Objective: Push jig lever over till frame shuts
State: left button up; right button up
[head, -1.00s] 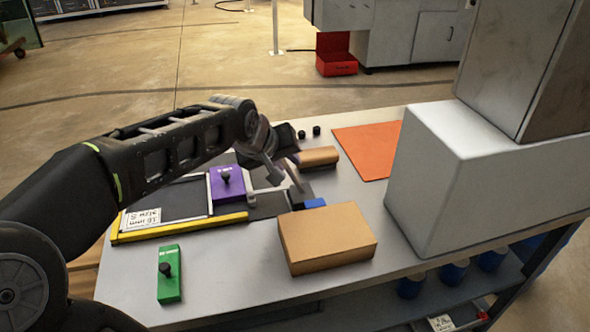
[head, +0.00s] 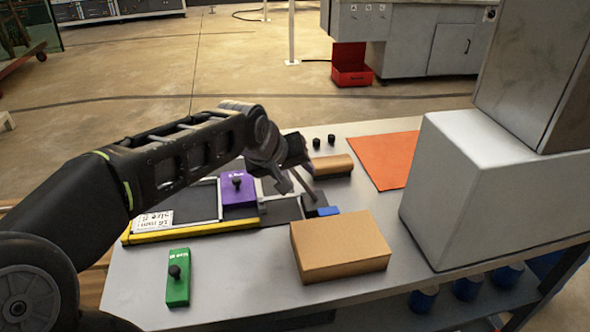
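The jig lies flat on the table, with a dark bed, a yellow front bar (head: 195,230) and a white size label (head: 153,220). A purple block (head: 238,190) with a black knob sits in its pale metal frame. A black block (head: 316,206) with a blue piece (head: 328,211) is at its right end. My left gripper (head: 294,188) is low over the jig's right part, right of the purple block. A thin rod-like part slants from it to the black block. I cannot tell whether this is the lever or a finger, nor whether they touch. The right gripper is out of view.
An orange sheet (head: 385,160) and a large white housing (head: 470,190) are farther right.

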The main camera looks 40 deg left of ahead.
pick_arm(q)
jog(key=v, duration=0.8)
jog(key=shift+w, duration=0.1)
dwell(0.7)
